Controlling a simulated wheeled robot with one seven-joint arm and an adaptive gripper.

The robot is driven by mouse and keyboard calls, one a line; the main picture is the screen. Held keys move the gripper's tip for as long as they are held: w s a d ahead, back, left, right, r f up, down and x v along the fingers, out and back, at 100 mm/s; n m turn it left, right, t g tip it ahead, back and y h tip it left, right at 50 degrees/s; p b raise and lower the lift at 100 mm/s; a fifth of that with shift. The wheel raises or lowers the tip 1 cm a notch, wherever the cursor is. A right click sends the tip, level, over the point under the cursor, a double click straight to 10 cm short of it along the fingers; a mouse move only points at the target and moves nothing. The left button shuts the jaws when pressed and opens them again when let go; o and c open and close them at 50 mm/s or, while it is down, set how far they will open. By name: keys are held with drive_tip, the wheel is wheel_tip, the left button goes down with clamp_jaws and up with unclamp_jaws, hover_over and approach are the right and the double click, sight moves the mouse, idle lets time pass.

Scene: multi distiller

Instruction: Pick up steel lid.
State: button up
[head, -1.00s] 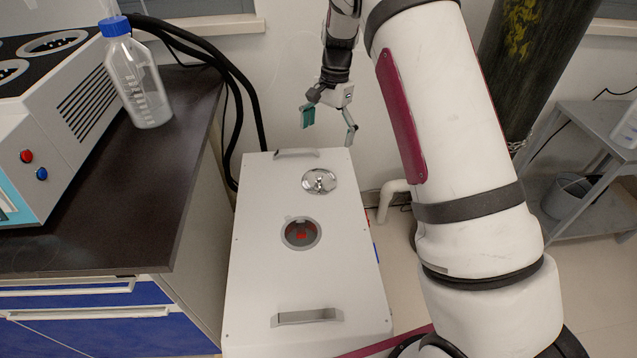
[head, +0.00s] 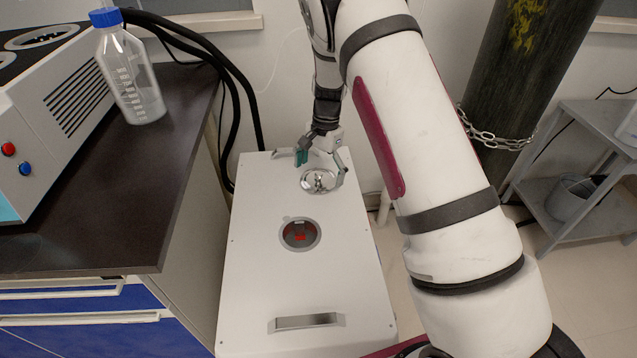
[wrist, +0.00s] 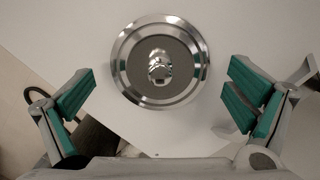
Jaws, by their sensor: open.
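The steel lid (head: 317,181) is a round shiny disc with a small knob at its centre. It lies on the far part of the white box top (head: 260,290). My gripper (head: 320,165) is open and empty, close above the lid's far side. In the wrist view my gripper (wrist: 160,105) has its green-padded fingers spread wide, one to each side of the lid. The fingers appear apart from the lid and its knob.
A round opening (head: 300,234) with red inside is in the box top, nearer than the lid. A raised handle (head: 306,321) is at the near end. A dark counter (head: 150,200) with a blue-capped bottle (head: 132,80) stands left. Black hoses (head: 225,90) run behind.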

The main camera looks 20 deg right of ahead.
drive_tip(key=shift+f, duration=0.25)
drive_tip(key=shift+c, duration=0.3)
